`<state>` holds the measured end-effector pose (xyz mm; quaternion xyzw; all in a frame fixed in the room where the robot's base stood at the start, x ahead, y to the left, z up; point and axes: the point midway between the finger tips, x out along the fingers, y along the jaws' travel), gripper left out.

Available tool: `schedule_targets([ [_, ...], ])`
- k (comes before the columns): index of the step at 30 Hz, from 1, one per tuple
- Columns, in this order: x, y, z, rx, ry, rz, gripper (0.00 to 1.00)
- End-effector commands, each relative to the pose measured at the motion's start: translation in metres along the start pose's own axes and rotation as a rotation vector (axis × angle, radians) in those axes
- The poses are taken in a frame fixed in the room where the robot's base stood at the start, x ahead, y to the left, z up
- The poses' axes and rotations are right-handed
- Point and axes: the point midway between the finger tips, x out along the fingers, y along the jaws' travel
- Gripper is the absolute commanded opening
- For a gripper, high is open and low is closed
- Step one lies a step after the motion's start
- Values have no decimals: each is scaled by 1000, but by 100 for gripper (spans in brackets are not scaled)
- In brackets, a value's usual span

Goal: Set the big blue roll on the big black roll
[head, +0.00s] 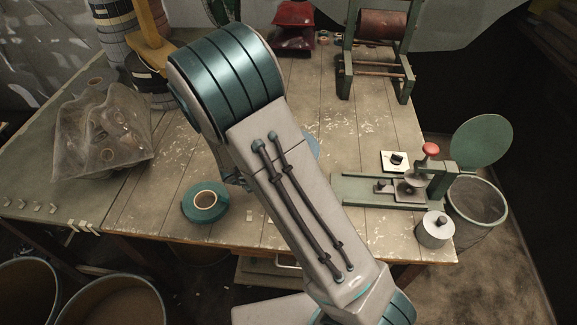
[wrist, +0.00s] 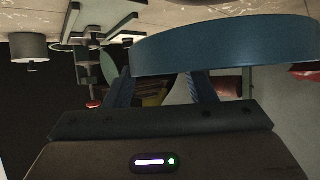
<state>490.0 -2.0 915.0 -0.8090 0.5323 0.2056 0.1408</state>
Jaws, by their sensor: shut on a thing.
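The big blue roll (wrist: 228,46) spans the upper right of the wrist view, held in my gripper (wrist: 163,76), with both fingers reaching up to it. In the head view my forearm hides most of the gripper; only a small blue edge of the roll (head: 314,146) shows beside the arm. A dark roll (head: 150,86) stands at the back left of the table, below a yellow-brown piece; I cannot tell whether it is the big black roll. The rest of the tabletop behind my arm is hidden.
A teal roll (head: 190,207) lies flat near the table's front edge. A crumpled clear bag (head: 105,135) is at left. A green winding device (head: 375,190) with a red knob and a grey cylinder (head: 434,233) are at right. A green frame (head: 350,55) stands at the back.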

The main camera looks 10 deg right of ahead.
Motion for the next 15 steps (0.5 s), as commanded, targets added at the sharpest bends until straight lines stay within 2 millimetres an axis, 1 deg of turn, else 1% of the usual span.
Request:
schedule_targets([
  [1,1,-9,5,-1,2,0,16],
  [3,2,-19,11,-1,2,-1,16],
  [6,4,-30,18,1,2,0,16],
  [11,5,-37,23,0,2,0,16],
  [15,12,-37,36,-4,2,0,16],
])
